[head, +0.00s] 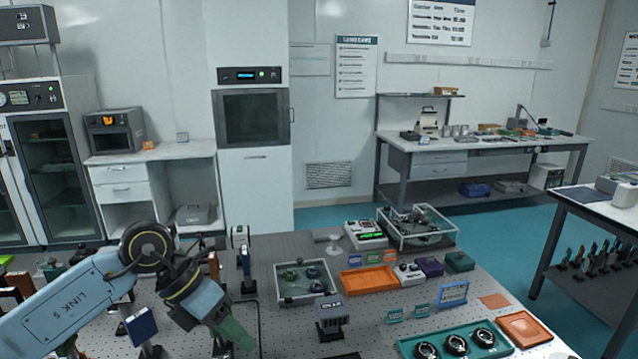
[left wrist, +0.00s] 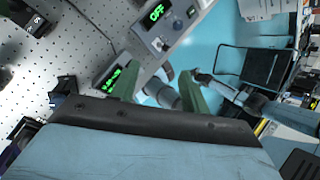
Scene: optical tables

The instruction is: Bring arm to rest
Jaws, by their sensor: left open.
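My left arm comes in from the left in the head view, over the left part of the perforated optical table (head: 215,268). Its left gripper (head: 236,338) has green fingers pointing down and to the right, above the near part of the table. In the left wrist view the two green fingers of the left gripper (left wrist: 160,82) stand apart with nothing held between them. Beyond them are the table edge, two devices with green displays and the blue floor. My right gripper is not in view.
Optical parts on posts crowd the table around my left arm. A clear-walled tray (head: 306,296), an orange tray (head: 369,280) and a teal tray (head: 455,345) with round black parts lie to the right. A side bench (head: 585,200) stands at far right.

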